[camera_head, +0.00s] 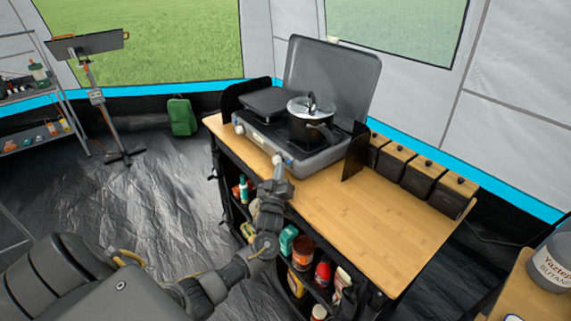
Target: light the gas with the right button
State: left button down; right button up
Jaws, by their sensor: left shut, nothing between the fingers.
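A grey camping gas stove (262,142) with its lid (331,80) raised stands on a wooden-topped kitchen stand (372,215). A black pot (308,126) with a glass lid sits on the stove's right burner. The stove's right knob (289,161) shows at the right part of the front face; another pale knob (239,129) is at the left. My left gripper (277,160) is shut and empty, with its tip close to the stove front just left of the right knob. Whether it touches is unclear. My right gripper is not in view.
Dark canisters (425,178) with wooden lids line the back right of the stand. Black windscreen panels (355,152) flank the stove. Shelves below hold bottles and jars (302,252). A butane canister (551,264) stands at lower right. The wooden top's right part is clear.

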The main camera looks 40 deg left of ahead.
pick_arm(q)
jog(key=shift+w+d+r+b, duration=0.35)
jog(key=shift+r, duration=0.25)
dwell(1.0)
jog(key=shift+s+f, duration=0.15)
dwell(0.4)
jog(key=shift+s+a+f+p, duration=0.25)
jog(key=shift+s+p, duration=0.15)
jog(key=shift+p, duration=0.45)
jog(key=s, duration=0.1)
jog(key=s+a+p, duration=0.1)
jog(key=s, duration=0.1)
jog(key=shift+s+a+f, duration=0.15)
jog(key=shift+s+f, duration=0.05)
